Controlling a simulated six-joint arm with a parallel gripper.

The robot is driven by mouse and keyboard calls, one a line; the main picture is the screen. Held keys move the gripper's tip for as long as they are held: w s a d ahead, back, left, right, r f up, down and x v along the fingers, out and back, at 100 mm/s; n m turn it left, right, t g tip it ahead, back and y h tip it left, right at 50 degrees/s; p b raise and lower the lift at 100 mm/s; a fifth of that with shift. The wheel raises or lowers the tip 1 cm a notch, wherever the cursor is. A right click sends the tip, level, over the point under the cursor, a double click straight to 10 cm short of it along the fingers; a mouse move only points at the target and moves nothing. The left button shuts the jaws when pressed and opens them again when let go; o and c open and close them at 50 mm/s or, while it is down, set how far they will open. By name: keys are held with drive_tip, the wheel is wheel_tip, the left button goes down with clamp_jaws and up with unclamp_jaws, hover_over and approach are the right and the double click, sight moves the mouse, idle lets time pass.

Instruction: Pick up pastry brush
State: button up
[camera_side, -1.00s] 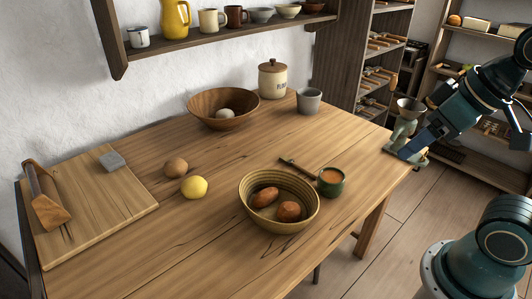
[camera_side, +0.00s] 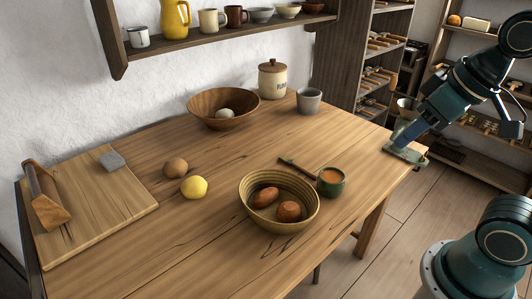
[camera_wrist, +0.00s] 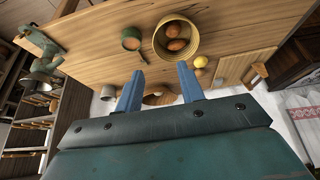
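The pastry brush seems to be the thin dark stick (camera_side: 297,167) lying on the wooden table between the striped bowl and the green cup; in the wrist view a thin dark piece (camera_wrist: 141,57) shows beside the cup. Its bristle end is too small to make out.
The striped bowl (camera_side: 245,200) holds two brown potatoes, and the green cup (camera_side: 331,186) stands beside the stick. A lemon (camera_side: 194,187), wooden bowl (camera_side: 202,108), grey cup (camera_side: 309,101) and cutting board (camera_side: 98,205) are farther away.

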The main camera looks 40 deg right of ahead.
drive_tip(key=w+d+g, duration=0.1)
drive_tip(key=w+d, duration=0.1)
drive_tip(key=w, duration=0.8)
drive_tip(key=g, duration=0.4)
hover_over(308, 171)
wheel_tip(308, 171, down, 22)
drive_tip(key=shift+f, duration=0.1)
drive_tip(key=shift+f, duration=4.2)
drive_tip(key=shift+f, duration=0.15)
